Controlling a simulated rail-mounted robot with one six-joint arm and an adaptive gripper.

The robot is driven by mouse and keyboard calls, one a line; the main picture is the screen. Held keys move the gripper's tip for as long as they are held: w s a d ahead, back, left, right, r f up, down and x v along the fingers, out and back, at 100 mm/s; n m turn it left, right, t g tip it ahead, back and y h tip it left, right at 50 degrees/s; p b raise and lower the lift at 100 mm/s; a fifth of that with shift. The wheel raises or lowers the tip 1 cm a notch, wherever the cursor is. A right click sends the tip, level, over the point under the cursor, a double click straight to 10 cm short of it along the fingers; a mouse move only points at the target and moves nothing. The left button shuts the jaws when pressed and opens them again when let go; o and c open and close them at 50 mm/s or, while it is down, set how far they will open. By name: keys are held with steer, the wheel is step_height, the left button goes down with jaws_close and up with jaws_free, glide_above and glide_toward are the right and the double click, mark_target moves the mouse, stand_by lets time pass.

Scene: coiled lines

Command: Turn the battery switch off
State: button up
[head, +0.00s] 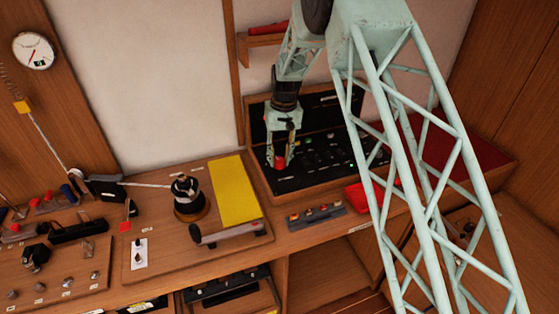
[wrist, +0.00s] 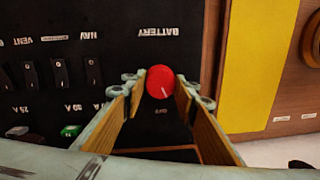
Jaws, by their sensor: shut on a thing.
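The battery switch is a round red knob (wrist: 160,82) with a short white mark, on a black panel (wrist: 110,110). The wrist view shows it upside down, with the BATTERY label (wrist: 158,32) above the knob there. My gripper (wrist: 160,86) is shut on the knob, with one wood-lined finger on each side. In the head view my gripper (head: 280,165) reaches down to the left end of the panel (head: 318,175), and a bit of the red knob (head: 280,161) shows between its fingers. The knob's base is partly hidden.
Black rocker switches (wrist: 60,72) labelled NAV and VENT sit beside the knob. A yellow sheet (head: 237,190) and a black-and-brass instrument (head: 187,195) are left of the panel. A small button box (head: 316,215) and a red tray (head: 361,197) lie in front.

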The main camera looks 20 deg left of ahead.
mark_target(281, 160)
steer(key=shift+m+b, duration=0.35)
steer(key=shift+m, duration=1.85)
steer(key=o, duration=0.8)
steer(key=shift+o, duration=0.2)
steer(key=shift+r, duration=0.1)
step_height(281, 160, up, 12)
steer(key=shift+d, duration=0.4)
